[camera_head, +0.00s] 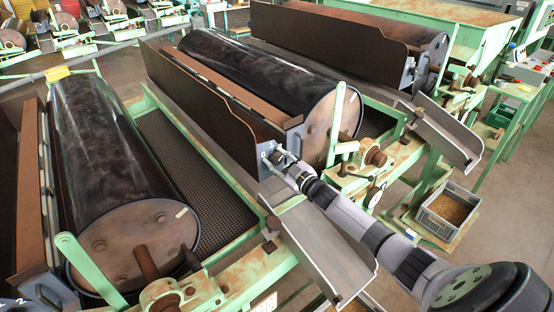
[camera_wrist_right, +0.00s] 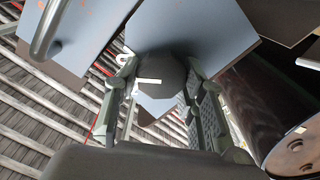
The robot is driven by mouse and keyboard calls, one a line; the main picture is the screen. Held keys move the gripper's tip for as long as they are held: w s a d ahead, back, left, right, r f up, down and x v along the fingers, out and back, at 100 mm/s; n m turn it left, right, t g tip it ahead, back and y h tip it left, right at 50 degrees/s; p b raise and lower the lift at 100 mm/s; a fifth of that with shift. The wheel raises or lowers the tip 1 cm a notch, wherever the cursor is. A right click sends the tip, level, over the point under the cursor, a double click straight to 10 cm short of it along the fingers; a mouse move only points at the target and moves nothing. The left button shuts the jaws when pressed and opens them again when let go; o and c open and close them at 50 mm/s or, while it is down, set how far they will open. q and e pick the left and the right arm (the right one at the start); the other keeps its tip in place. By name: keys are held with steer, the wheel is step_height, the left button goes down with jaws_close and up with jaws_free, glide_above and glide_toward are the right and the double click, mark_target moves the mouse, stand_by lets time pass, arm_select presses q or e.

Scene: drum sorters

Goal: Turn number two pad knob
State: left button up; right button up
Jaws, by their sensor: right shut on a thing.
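A dark rounded knob (camera_wrist_right: 158,72) with a short pale mark on its face sits on a blue-grey plate (camera_wrist_right: 190,25) in the right wrist view. My right gripper (camera_head: 281,160) is at the blue-grey end plate of the trough beside the middle drum. Its two fingers lie on either side of the knob and are shut on it. In the head view the gripper hides most of the knob. I cannot read a number by it. My left gripper is not in view.
The middle black drum (camera_head: 257,72) and its pale green lever (camera_head: 336,125) are close to my right gripper. A grey sloping chute (camera_head: 322,250) lies below my right arm. Another drum (camera_head: 105,145) is at the left. A grey crate (camera_head: 424,228) stands at the right.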

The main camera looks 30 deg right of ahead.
steer(key=shift+m, duration=1)
steer(key=o, duration=1.1)
steer(key=shift+o, duration=0.2)
steer(key=shift+s+f, duration=0.1)
steer(key=shift+s, duration=0.45)
steer(key=s+d, duration=0.1)
steer(key=s, duration=1)
